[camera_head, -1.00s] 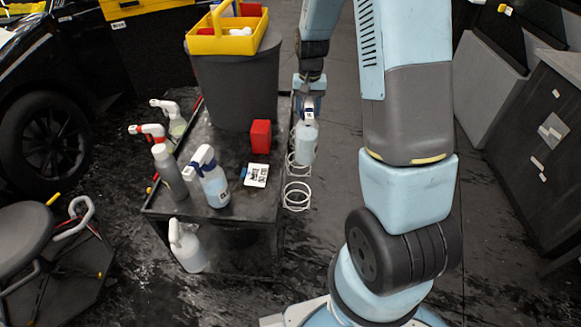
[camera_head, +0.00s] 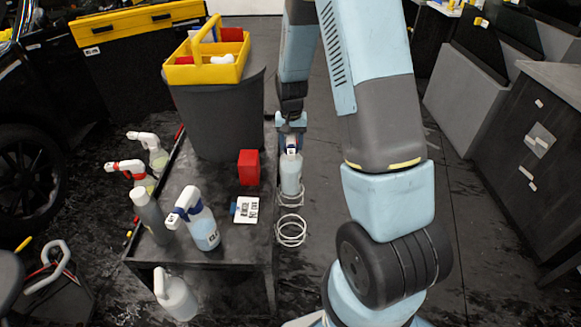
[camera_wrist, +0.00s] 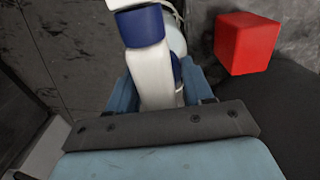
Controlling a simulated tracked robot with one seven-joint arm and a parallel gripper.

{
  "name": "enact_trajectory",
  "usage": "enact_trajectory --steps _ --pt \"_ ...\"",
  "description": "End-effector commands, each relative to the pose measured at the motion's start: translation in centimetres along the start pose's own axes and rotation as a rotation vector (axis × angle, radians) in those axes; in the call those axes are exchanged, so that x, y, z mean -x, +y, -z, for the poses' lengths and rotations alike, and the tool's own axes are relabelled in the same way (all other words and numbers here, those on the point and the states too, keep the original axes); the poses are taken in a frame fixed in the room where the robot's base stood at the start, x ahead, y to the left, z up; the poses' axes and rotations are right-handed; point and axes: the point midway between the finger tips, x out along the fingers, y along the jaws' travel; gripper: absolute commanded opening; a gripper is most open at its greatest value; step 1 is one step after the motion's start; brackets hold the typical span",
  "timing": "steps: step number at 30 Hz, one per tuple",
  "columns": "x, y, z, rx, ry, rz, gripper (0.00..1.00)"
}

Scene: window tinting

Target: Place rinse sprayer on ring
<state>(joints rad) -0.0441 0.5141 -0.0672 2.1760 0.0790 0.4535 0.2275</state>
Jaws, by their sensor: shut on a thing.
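The rinse sprayer (camera_head: 291,175), a pale clear bottle with a blue and white head, hangs roughly upright at the cart's right side. My gripper (camera_head: 291,142) is shut on it near its head. In the wrist view, the blue and white sprayer head (camera_wrist: 150,55) sits between the fingers of my gripper (camera_wrist: 160,92). The bottle's lower end overlaps a white wire ring (camera_head: 289,204); I cannot tell whether it is inside the ring or just above it. An empty-looking ring (camera_head: 291,238) is nearer to me.
The dark cart (camera_head: 225,255) carries another blue and white sprayer (camera_head: 204,228), a grey bottle (camera_head: 151,216), a red block (camera_head: 249,167) and a white card (camera_head: 246,210). A grey bin (camera_head: 225,120) with a yellow caddy (camera_head: 208,72) stands at its back. Floor right of the rings is open.

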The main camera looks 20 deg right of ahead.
Motion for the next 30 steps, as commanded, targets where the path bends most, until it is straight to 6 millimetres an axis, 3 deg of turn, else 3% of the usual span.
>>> enact_trajectory --steps 7,17,25,30 --pt "-4.5 0.1 0.0 0.000 -0.002 -0.001 0.00" --pt "-6.4 0.1 0.0 0.000 -0.001 -0.001 0.00" --pt "-9.5 0.1 0.0 0.001 -0.001 -0.001 0.00" --pt "-9.7 0.0 0.0 0.001 0.001 0.000 0.00"
